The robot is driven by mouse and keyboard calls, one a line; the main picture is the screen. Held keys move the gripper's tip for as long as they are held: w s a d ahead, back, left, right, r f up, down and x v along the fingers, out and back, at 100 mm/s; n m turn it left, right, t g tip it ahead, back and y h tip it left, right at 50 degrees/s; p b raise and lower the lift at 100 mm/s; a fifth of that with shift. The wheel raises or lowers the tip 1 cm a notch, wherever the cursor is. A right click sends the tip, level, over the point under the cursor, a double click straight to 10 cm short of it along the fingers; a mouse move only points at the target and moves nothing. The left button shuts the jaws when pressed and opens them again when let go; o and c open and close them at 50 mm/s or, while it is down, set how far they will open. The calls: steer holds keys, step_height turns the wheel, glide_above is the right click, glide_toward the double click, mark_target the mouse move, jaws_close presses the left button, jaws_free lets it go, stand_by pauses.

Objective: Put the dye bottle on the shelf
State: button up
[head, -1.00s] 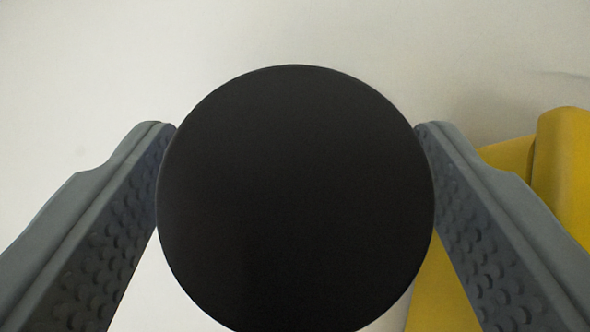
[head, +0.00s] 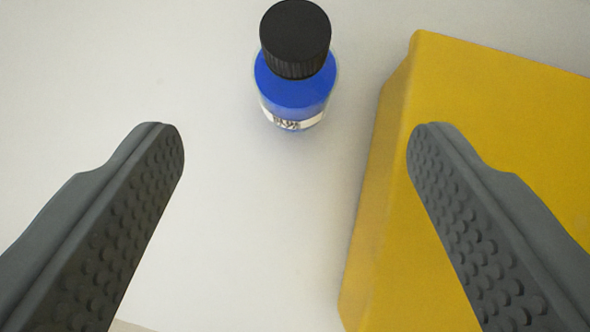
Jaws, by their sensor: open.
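The dye bottle (head: 294,88) is blue with a ribbed black cap and a white label band. It stands upright on a pale surface at the top middle of the head view. My gripper (head: 295,140) is open, with its two grey studded fingers wide apart and nothing between them. The bottle is beyond the fingertips and apart from both. The lower part of the label is only partly visible.
A large yellow block (head: 490,110) lies to the right of the bottle, partly behind my right finger.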

steer(key=shift+s+r, duration=0.4)
